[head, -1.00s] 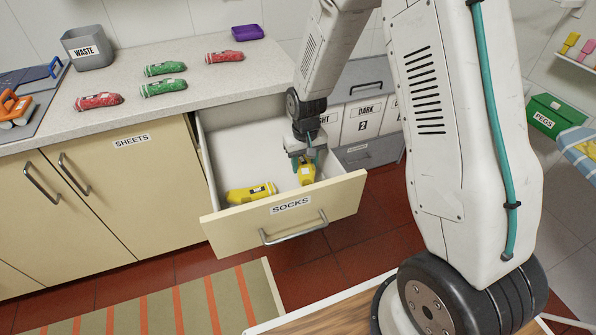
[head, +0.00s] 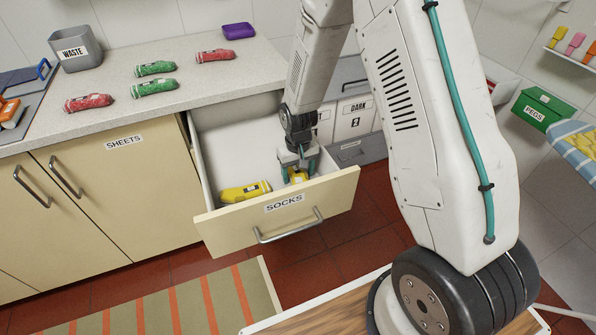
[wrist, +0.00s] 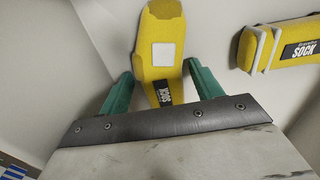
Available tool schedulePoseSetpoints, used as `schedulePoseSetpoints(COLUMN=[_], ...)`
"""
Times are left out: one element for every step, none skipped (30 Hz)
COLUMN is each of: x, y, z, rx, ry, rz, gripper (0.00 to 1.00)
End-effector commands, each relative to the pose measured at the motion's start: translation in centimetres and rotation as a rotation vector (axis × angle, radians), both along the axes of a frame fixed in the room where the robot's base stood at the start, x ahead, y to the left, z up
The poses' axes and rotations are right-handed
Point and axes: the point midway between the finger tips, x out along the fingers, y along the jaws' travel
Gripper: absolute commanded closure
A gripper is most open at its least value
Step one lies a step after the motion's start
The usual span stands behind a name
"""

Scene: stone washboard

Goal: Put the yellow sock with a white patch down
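The yellow sock with a white patch (wrist: 163,25) is rolled and labelled SOCK. It lies inside the open SOCKS drawer (head: 335,192), near its front right; my gripper partly hides it in the head view (head: 298,177). My gripper (head: 298,170) is down in the drawer over this sock. In the wrist view its green fingers (wrist: 158,75) stand spread on either side of the sock, with small gaps visible, so it looks open. A second yellow sock, with white stripes (wrist: 290,45), lies to the left in the drawer in the head view (head: 245,191).
Red and green rolled socks (head: 154,87) lie on the counter (head: 215,85), with a grey WASTE bin (head: 76,50) and a purple item (head: 238,31) behind. The drawer's front and side walls stand close around my gripper. A green PEGS box (head: 541,108) is at the right.

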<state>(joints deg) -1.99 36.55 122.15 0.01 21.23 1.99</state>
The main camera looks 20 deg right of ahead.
Motion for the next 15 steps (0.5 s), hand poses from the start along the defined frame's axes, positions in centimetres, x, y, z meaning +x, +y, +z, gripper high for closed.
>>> schedulePoseSetpoints(x=[0.0, 0.0, 0.0, 0.0, 0.0, 0.0, 0.0, 0.1, 0.1, 0.1, 0.1, 0.1, 0.1, 0.1, 0.1], y=[0.0, 0.0, 0.0, 0.0, 0.0, 0.0, 0.0, 0.0, 0.0, 0.0, 0.0, 0.0, 0.0, 0.0, 0.0], z=[0.0, 0.0, 0.0, 0.1, 0.3, 0.5, 0.8, 1.2, 1.9, 2.4, 3.0, 3.9, 4.6, 5.3, 6.2], rx=[0.000, 0.000, 0.000, 0.000, 0.000, 0.000, 0.000, 0.000, 0.000, 0.000, 0.000, 0.000, 0.000, 0.000, 0.000], ry=[0.000, 0.000, 0.000, 0.000, -0.001, -0.001, -0.001, -0.002, -0.004, -0.004, -0.004, -0.005, -0.005, -0.005, -0.005], rz=[0.000, 0.000, 0.000, 0.000, 0.000, 0.000, 0.000, 0.000, 0.000, 0.000, 0.000, 0.000, 0.000, 0.000, 0.000], gripper=[0.35, 0.35, 0.35, 0.35, 0.35, 0.35, 0.35, 0.35, 0.35, 0.35, 0.35, 0.35, 0.35, 0.35, 0.35])
